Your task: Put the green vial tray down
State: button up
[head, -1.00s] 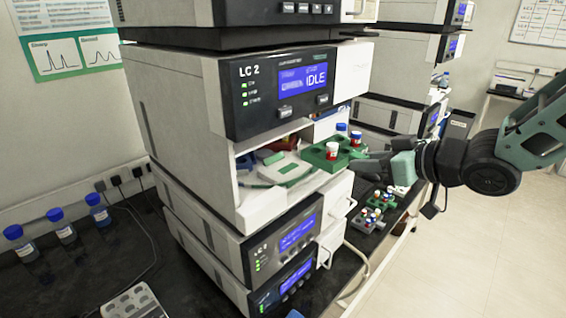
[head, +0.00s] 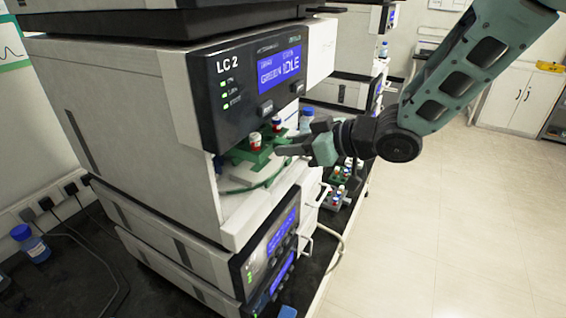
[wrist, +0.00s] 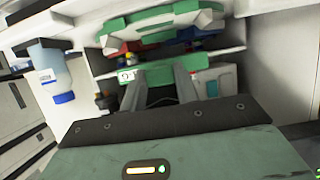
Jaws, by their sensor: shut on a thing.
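The green vial tray (head: 252,155) carries red-and-white vials (head: 255,140) and is at the mouth of the open bay of the LC 2 unit. My gripper (head: 284,146) is shut on its right end. In the wrist view the two fingers (wrist: 158,92) reach the green tray (wrist: 200,78). Below the tray in the head view is a white surface with a green curved edge (head: 250,188). I cannot tell whether the tray touches it. The back of the bay is hidden behind the LC 2 front panel (head: 262,85).
The front panel overhangs the bay closely above the tray. A blue-capped bottle (head: 306,122) stands behind my gripper. Small racks with vials (head: 340,185) sit on the dark bench to the right. A blue-capped bottle (head: 30,243) stands at left. The floor at right is clear.

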jog(key=shift+f+p, duration=0.45)
jog(key=shift+f, duration=2.1)
jog(key=shift+f, duration=0.1)
jog(key=o, duration=1)
